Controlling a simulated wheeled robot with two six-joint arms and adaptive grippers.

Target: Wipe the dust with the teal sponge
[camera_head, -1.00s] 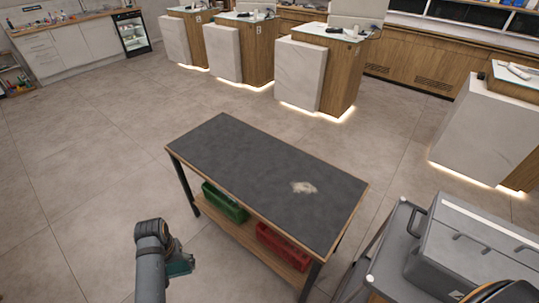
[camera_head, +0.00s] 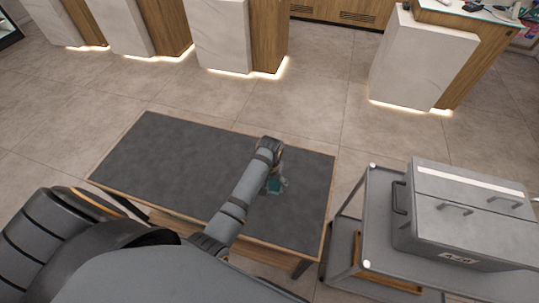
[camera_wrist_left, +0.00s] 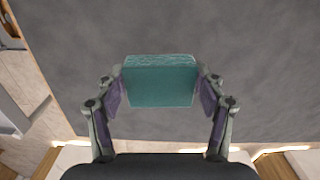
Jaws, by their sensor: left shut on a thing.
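The teal sponge (camera_wrist_left: 160,82) is a block held between the two fingers of my left gripper (camera_wrist_left: 160,90) in the left wrist view. In the head view my left gripper (camera_head: 279,181) is over the right part of the dark table top (camera_head: 190,155), with a bit of the teal sponge (camera_head: 273,187) showing below the wrist. Whether the sponge touches the surface, I cannot tell. No pale dust patch shows now in either view; the arm and sponge cover part of the table top. My right gripper is out of view.
A grey cart (camera_head: 348,220) with a large grey case (camera_head: 470,210) stands close to the table's right side. White and wood counters (camera_head: 230,35) stand beyond the table, with open tiled floor (camera_head: 200,95) between. The left part of the table top is clear.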

